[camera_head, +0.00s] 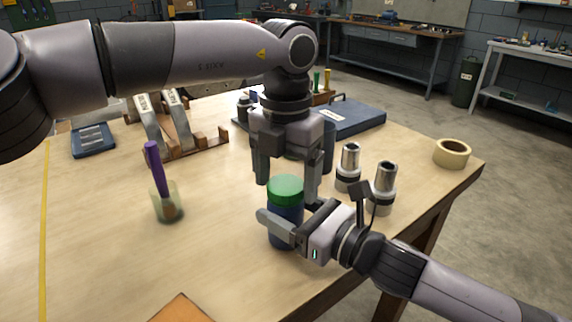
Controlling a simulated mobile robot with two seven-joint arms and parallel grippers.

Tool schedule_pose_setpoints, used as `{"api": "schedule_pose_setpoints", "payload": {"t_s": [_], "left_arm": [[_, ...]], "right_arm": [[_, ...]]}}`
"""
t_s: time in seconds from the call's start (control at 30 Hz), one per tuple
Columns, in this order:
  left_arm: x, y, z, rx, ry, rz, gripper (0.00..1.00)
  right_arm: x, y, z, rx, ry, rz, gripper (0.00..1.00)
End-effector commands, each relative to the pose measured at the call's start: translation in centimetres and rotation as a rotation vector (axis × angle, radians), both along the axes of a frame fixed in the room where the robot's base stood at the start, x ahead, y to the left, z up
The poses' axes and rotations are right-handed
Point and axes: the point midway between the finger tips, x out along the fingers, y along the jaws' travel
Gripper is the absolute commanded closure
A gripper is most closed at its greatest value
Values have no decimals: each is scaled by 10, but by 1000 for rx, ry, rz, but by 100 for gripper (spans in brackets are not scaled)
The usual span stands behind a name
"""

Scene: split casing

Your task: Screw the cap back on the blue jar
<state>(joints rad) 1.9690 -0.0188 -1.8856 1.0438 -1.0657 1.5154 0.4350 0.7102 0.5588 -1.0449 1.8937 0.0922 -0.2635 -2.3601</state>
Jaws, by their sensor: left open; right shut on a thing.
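The blue jar (286,208) stands upright near the table's front right, with the green cap (286,186) sitting level on top of it. Whether the cap's thread is engaged cannot be told. My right gripper (283,224) comes from the right and is shut on the jar's body; one finger lies across the jar's front, the other is mostly hidden. My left gripper (287,190) points down from above. It is open, one finger to the left of the cap and one to the right, with no clear contact. The cap is below its palm.
Two metal-topped cylinders (350,165) (384,185) stand just right of the jar. A glass with a purple-handled brush (167,205) stands left. A blue case (352,118), a tape roll (452,153) and a wooden rack (190,146) are farther back. Table between glass and jar is clear.

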Motion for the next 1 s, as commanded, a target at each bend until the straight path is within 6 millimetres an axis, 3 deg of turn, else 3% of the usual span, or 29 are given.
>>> {"api": "schedule_pose_setpoints", "payload": {"t_s": [0.17,0.2,0.37,0.7,0.73,0.8,1.0], "left_arm": [[0,0,0,0,0,0,18],[0,0,0,0,0,0,25],[0,0,0,0,0,0,76],[0,0,0,0,0,-5,77],[0,0,0,0,0,-5,30],[0,0,0,0,0,-5,10],[0,0,0,0,0,-5,10]], "right_arm": [[-1,1,-2,0,5,1,100],[-1,1,-2,0,5,1,100],[-1,1,-2,0,5,1,100],[-1,0,-2,0,5,1,100],[-1,0,-2,0,5,1,100],[0,0,-2,0,5,1,100],[0,0,-2,0,4,1,100]]}}
